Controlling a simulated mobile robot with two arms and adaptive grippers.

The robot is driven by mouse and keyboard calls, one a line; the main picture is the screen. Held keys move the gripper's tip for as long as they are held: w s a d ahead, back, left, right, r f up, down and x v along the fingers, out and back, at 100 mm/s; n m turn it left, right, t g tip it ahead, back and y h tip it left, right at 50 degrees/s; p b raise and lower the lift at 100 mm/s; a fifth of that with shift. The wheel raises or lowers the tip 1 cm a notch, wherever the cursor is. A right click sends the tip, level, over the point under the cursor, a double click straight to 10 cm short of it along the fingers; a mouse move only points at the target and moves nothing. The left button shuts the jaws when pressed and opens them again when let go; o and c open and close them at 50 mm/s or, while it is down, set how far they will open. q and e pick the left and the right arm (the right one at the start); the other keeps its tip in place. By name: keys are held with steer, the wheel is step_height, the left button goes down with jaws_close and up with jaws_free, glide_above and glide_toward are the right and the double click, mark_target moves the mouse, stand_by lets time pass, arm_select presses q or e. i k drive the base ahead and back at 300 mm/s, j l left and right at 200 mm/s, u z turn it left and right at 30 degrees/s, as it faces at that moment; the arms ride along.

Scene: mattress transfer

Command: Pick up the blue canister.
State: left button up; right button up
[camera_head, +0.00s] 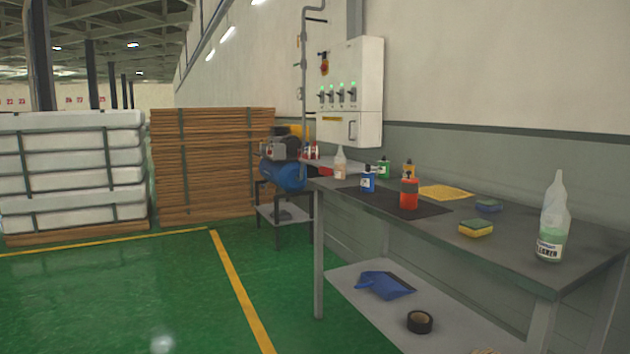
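The blue canister (368,180) is a small bottle with a pale label and a dark cap. It stands upright near the left front edge of the grey table (525,259), on or beside a dark mat (432,210). A red canister (408,194) stands to its right and a green one (384,167) stands behind it. Neither of my grippers shows in the head view.
The lower shelf holds a blue dustpan (384,285) and black tape (420,322). A blue compressor (284,174) stands beyond. Green floor (130,300) is clear at left.

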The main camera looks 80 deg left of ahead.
mark_target(368, 178)
steer(key=u, duration=2.3)
